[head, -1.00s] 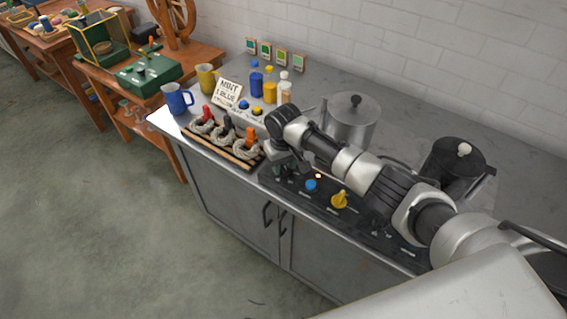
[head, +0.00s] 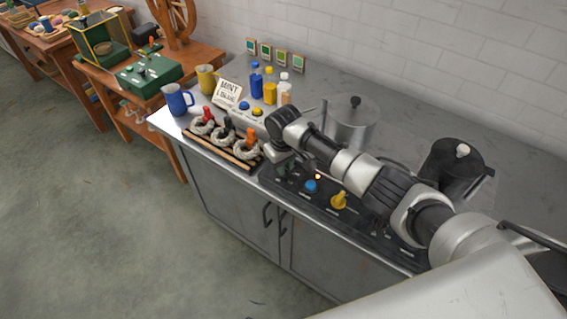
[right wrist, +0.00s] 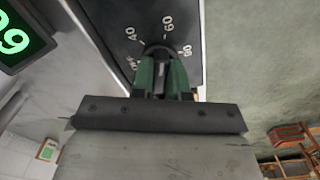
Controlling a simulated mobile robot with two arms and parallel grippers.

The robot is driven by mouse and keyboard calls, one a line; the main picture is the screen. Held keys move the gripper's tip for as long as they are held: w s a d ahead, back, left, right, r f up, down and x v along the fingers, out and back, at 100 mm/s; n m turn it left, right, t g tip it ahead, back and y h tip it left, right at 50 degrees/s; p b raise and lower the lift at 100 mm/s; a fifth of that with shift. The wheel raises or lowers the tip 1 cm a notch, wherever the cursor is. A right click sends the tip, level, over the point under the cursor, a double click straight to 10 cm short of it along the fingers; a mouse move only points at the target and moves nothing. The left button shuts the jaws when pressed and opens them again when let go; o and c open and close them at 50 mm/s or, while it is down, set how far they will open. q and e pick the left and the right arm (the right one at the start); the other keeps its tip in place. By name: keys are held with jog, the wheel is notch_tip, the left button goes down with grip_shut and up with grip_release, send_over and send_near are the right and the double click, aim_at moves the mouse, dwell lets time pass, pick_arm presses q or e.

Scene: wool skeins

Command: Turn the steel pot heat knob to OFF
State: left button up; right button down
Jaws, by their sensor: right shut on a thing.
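The steel pot (head: 348,124) with a lid and black lid knob stands on the counter behind my right arm. A black control panel (head: 325,205) runs along the counter's front edge. My right gripper (head: 287,168) is at the panel's left end. In the right wrist view its green fingers (right wrist: 162,75) are shut on a dark round knob (right wrist: 158,50). The dial around it shows 40, 60 and 80, with a partly legible mark at lower left. The fingers cover much of the knob, so its pointer is unclear. My left gripper is out of view.
A black pot (head: 452,168) stands at right. Skeins on a wooden rack (head: 222,140) lie left of the gripper. A green digital display (right wrist: 20,38) is close by.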

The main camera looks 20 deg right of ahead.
jog(key=n, duration=0.2)
jog(key=shift+n+p, duration=0.3)
jog(key=shift+p, duration=0.1)
jog(key=n, duration=0.2)
jog(key=shift+n, duration=0.4)
jog(key=n+p, duration=0.1)
jog(key=n, duration=1)
jog(key=n+b, duration=0.1)
jog(key=n, duration=0.4)
jog(key=shift+n, duration=0.3)
jog(key=c, duration=1.1)
grip_release()
